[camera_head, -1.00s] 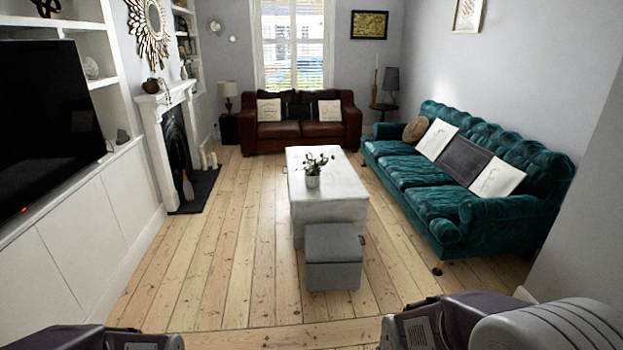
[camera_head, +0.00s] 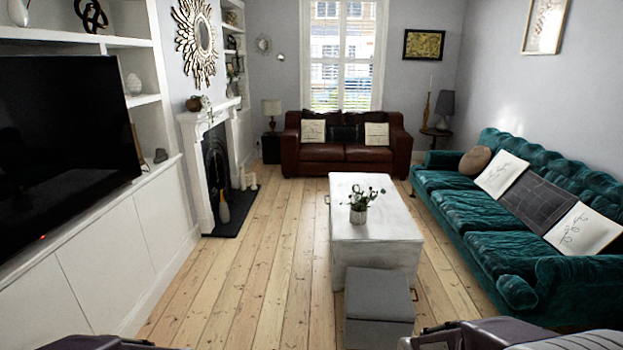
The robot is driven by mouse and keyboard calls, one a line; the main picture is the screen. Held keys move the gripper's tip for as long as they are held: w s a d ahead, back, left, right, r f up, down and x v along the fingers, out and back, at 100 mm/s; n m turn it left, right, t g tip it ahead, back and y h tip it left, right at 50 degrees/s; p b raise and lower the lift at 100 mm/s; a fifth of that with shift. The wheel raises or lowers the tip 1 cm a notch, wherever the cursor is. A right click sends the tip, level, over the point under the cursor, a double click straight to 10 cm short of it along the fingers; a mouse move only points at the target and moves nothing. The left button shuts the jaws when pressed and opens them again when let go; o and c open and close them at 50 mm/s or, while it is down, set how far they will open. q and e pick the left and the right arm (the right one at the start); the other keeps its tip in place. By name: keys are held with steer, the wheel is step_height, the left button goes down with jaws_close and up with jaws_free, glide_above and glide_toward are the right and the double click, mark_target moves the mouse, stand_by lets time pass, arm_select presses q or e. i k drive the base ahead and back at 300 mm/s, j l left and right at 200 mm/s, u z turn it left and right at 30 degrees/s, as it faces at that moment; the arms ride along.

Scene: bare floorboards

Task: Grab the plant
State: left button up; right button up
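Parts of my two arms show at the bottom left and bottom right edges of the head view. No gripper fingertips can be made out on either arm. Both arms are well short of the plant, and nothing touches it.
A grey cube stool (camera_head: 378,282) stands at the near end of the table. A teal sofa (camera_head: 478,213) lines the right, a brown sofa (camera_head: 346,152) the back. A low white cabinet (camera_head: 112,258) and fireplace (camera_head: 213,175) line the left. Floorboards (camera_head: 262,250) left of the table are clear.

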mark_target(359, 209)
steer(key=i, duration=3.5)
steer(key=i+j+z, duration=0.2)
steer(key=i, duration=0.4)
steer(key=i+z, duration=0.15)
steer(key=i, duration=0.45)
